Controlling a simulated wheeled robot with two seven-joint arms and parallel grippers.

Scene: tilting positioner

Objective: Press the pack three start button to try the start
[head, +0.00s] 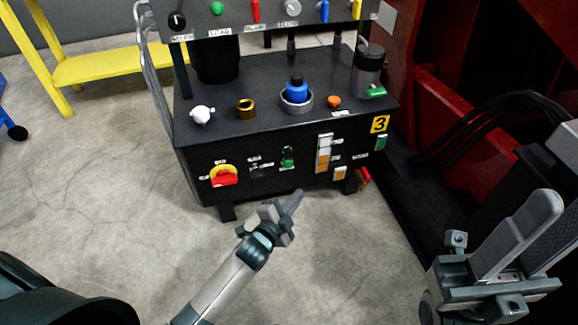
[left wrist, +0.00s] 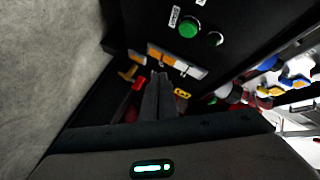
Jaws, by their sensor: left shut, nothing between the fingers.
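The black power pack (head: 270,140) with the yellow number 3 plate (head: 380,124) stands on the floor ahead. A green button (head: 288,158) sits mid-front on its panel, its label too small to read. The left wrist view also shows a round green button (left wrist: 188,28) at the top. My left gripper (head: 296,198) is shut and empty, low in front of the panel, below the green button and apart from it. Its shut fingers (left wrist: 157,90) also show in the left wrist view. My right gripper (head: 525,240) is at the lower right; its jaw state is unclear.
A red-and-yellow switch (head: 222,176) is left on the panel; a white-and-orange gauge (head: 324,152) is right of the button. A red handle (head: 364,178) is low at right. Red machinery (head: 450,110) stands right. The floor in front is clear.

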